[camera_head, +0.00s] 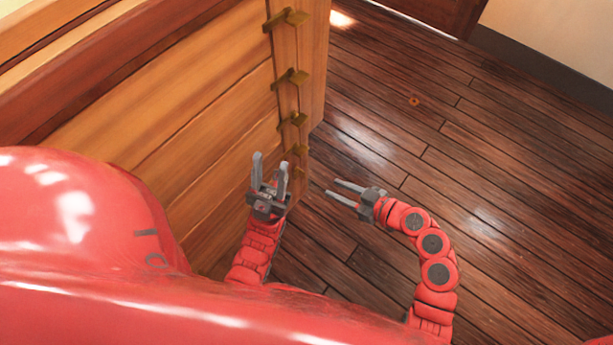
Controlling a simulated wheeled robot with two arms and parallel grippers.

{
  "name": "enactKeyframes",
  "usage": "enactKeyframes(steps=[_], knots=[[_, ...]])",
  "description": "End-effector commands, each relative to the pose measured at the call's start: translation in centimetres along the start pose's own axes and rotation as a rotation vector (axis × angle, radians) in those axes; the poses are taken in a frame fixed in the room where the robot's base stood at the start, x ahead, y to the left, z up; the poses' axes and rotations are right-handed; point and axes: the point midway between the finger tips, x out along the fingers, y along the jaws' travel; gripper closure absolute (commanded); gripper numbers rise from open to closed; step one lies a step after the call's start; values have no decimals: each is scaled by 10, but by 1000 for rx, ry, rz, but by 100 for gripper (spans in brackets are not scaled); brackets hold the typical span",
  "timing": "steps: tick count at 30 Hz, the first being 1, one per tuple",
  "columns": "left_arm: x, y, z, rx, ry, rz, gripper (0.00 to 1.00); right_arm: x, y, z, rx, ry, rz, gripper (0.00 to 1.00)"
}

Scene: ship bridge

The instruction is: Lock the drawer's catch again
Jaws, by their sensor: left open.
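A wooden drawer cabinet (190,120) with wide drawer fronts fills the left side. Several brass catches (291,78) sit in a vertical row along its right edge post (285,50). They stick out sideways, and I cannot tell which are locked. My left gripper (270,161) is open, fingers pointing up, in front of the lower catches. It looks empty, and I cannot tell whether it touches the cabinet. A lower catch (298,150) shows just right of its fingers. My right gripper (333,188) is open and empty, pointing left toward the post, apart from it.
Dark plank floor (480,150) lies open to the right of the cabinet. A pale wall (560,40) and a dark wooden door (430,10) stand at the back. The cabinet's lower part is partly hidden by my body.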

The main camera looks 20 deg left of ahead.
Motion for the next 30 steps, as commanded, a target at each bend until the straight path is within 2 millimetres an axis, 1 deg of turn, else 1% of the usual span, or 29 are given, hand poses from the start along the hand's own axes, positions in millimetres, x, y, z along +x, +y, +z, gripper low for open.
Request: enactKeyframes(steps=[1, 9, 12, 15, 18, 21, 28, 29, 30], knots=[[-5, 0, 0, 1, 3, 4, 58, 15, -2, 2, -1, 1, -6, 63], [-15, 2, -1, 5, 16, 23, 58, 78, 0, 2, 1, 1, -3, 63], [-18, 2, -1, 6, 20, 28, 58, 94, 0, 1, 0, 1, -1, 63], [-20, 2, -2, 8, 23, 31, 58, 107, 1, 1, 1, 1, 1, 63], [-20, 2, -2, 8, 25, 33, 58, 114, 2, 0, 2, 2, 4, 63], [-20, 2, -2, 9, 26, 34, 58, 117, 2, 0, 2, 2, 5, 63], [-20, 2, -2, 9, 27, 34, 58, 117, 2, 0, 2, 1, 5, 63], [-20, 2, -2, 9, 27, 34, 58, 117, 2, 0, 2, 1, 5, 67], [-20, 2, -2, 9, 27, 34, 58, 117, 2, 0, 2, 1, 5, 74]])
